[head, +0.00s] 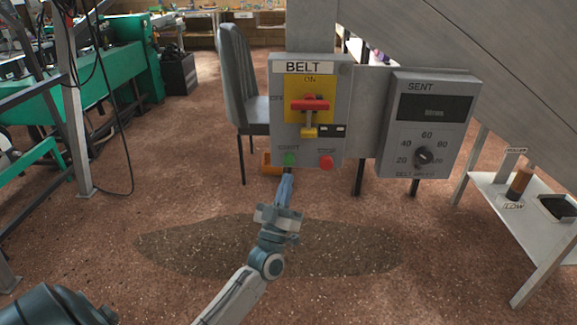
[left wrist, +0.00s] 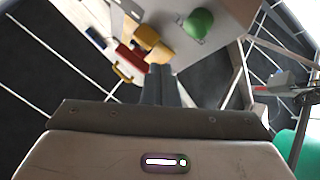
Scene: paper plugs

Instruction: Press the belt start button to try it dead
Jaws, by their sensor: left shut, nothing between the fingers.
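The grey BELT control box (head: 342,90) faces me in the head view. Its green START button (head: 289,159) is at the lower left, and a red STOP button (head: 326,162) is to its right. A red switch handle (head: 309,104) lies level on a yellow plate, with a yellow piece like a padlock (head: 309,132) below it. My left gripper (head: 287,175) is shut and empty, its tips just below the green button. In the left wrist view, the shut fingers (left wrist: 160,78) point toward the box, with a green button (left wrist: 198,22) beyond; contact cannot be told. My right gripper is not in view.
A SENT box (head: 462,140) with a dark display and speed knob (head: 424,156) is to the right. A grey chair (head: 236,75) stands behind the box. A small shelf (head: 483,185) holding a brown bottle (head: 520,181) is at right. Green machinery (head: 105,75) is at left.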

